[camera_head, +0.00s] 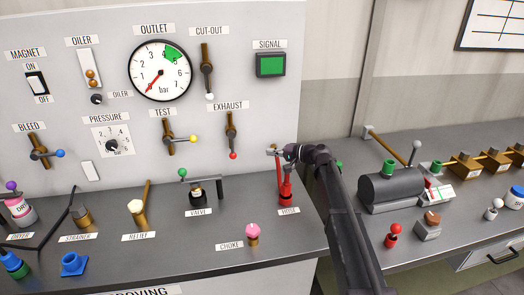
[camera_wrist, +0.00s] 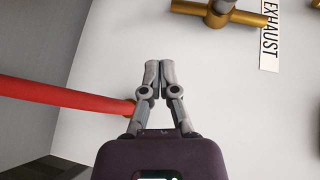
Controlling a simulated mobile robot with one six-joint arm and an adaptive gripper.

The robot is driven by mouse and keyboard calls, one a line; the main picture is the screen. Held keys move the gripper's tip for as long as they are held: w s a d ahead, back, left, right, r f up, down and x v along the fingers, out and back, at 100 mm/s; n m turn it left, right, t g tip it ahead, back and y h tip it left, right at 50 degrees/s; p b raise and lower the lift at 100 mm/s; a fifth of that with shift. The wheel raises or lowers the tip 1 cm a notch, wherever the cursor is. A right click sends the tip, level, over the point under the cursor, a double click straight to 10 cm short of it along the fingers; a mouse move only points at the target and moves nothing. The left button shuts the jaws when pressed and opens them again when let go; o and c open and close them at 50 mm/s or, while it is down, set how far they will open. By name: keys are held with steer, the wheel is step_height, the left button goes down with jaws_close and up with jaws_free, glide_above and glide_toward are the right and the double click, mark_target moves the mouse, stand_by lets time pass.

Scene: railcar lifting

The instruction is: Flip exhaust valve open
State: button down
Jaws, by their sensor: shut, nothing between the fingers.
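The exhaust valve (camera_head: 231,132) is a brass valve on the grey panel under its EXHAUST label (camera_head: 228,106). Its lever points straight down and ends in a red ball (camera_head: 233,156). My gripper (camera_head: 272,151) is to the right of the valve, near the panel's right edge, and apart from it. In the wrist view the gripper (camera_wrist: 152,72) has its fingers together and empty. Part of the brass exhaust valve shows at the top of the wrist view (camera_wrist: 222,14), beside the EXHAUST label (camera_wrist: 270,35). The red ball is not visible there.
The red hose (camera_head: 285,190) stands just below my gripper; a red bar, probably this hose, crosses the wrist view at left (camera_wrist: 60,95). The test valve (camera_head: 180,138) is left of the exhaust valve. The panel between gripper and exhaust valve is clear.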

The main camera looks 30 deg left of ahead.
steer(key=shift+w+d, duration=0.15)
steer(key=shift+d, duration=0.5)
